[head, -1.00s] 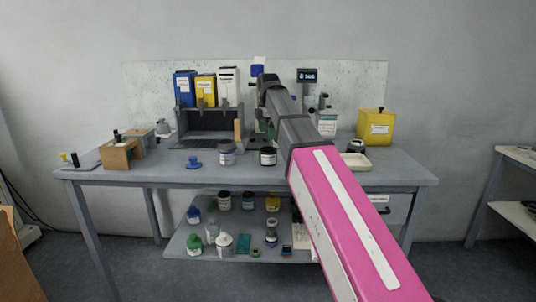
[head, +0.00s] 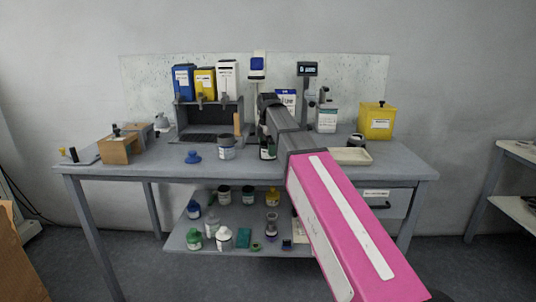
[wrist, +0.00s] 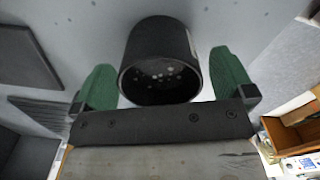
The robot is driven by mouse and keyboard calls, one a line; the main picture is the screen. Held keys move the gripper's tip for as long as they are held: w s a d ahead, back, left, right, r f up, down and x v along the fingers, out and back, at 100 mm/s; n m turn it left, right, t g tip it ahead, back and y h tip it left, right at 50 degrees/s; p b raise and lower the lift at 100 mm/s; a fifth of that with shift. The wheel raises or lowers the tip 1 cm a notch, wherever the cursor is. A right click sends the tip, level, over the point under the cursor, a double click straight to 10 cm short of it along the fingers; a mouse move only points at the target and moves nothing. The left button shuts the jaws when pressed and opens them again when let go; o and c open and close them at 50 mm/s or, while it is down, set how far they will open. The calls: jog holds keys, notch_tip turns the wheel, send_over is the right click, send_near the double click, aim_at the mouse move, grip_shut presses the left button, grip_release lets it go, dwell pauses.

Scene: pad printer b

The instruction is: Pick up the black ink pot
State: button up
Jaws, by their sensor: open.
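The black ink pot (wrist: 158,62) is in the wrist view. It is a dark cylinder with light specks on its near round face and a pale label edge at its right side. My gripper (wrist: 163,80) is open, with one green finger to each side of the pot and a visible gap on both sides. In the head view the pot (head: 270,155) stands on the bench near the front edge, partly hidden by my gripper (head: 267,147) and arm.
A grey-white pot (head: 226,150) and a blue knobbed item (head: 193,157) stand to the left on the bench (head: 150,172). The lower shelf (head: 178,240) holds several jars.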

jog(key=shift+f, duration=0.85)
jog(key=c, duration=1.2)
jog(key=shift+r, duration=0.25)
jog(key=shift+r, duration=1.95)
jog(key=shift+s+a+r, duration=1.1)
jog(key=shift+s+a, duration=0.1)
jog(key=shift+a, duration=0.3)
jog(key=shift+s+a+r, duration=1.1)
jog(key=shift+s+a, duration=0.05)
jog(key=shift+a, duration=0.4)
jog(key=shift+s+a+r, duration=1.1)
jog(key=shift+s+a, duration=0.1)
jog(key=shift+a, duration=0.3)
